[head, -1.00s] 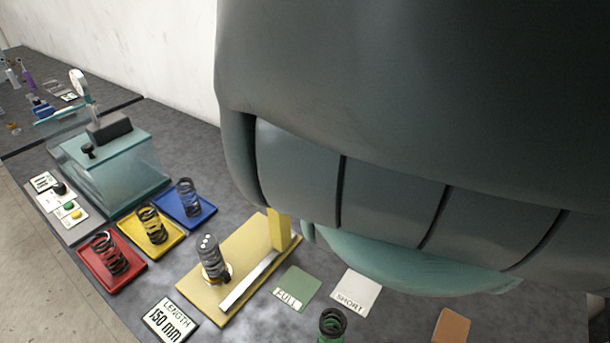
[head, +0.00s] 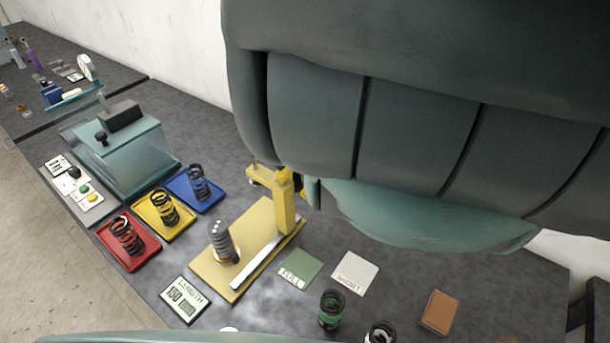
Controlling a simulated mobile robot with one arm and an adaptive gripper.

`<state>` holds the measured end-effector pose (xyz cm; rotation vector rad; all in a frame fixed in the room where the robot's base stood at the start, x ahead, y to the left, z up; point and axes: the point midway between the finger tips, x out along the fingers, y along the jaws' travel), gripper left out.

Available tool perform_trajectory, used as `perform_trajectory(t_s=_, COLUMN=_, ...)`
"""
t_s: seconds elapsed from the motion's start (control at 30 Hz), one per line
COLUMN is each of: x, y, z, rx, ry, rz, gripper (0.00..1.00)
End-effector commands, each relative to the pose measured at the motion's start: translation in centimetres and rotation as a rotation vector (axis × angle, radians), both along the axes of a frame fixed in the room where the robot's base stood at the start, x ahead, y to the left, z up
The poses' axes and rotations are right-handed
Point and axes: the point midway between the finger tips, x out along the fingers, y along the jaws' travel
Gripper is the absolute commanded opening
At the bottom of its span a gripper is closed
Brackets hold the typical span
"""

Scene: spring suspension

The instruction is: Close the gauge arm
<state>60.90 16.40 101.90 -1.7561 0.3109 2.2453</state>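The gauge has a flat yellow base (head: 215,268) with a silver strip (head: 258,265) along its right side and a yellow post (head: 285,205) at its far end. A yellow part (head: 262,176) at the post's top, probably the gauge arm, points left and back, away from the spring. Its right end is partly hidden by my own arm. A dark spring with a grey core (head: 221,240) stands upright on the base, with nothing over it. My gripper does not show in the head view; large dark green parts of my arm fill the upper right.
Red (head: 140,255), yellow (head: 178,230) and blue (head: 208,203) trays each hold a spring. A glass-sided teal box (head: 140,165) stands behind them. A length display (head: 186,298), FULL card (head: 300,268), SHORT card (head: 355,272), green-banded spring (head: 331,310) and brown block (head: 438,312) lie nearer.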

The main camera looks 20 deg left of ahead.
Motion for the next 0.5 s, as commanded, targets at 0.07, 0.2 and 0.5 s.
perform_trajectory(t_s=0.07, x=-0.22, y=0.06, z=0.05, rx=-0.001, ry=0.001, rz=0.0, gripper=0.0)
perform_trajectory(t_s=0.2, x=-0.27, y=0.1, z=-0.05, rx=0.0, ry=0.001, rz=0.0, gripper=0.0)
perform_trajectory(t_s=0.5, x=-0.49, y=0.17, z=0.11, rx=0.0, ry=0.003, rz=0.001, gripper=0.0)
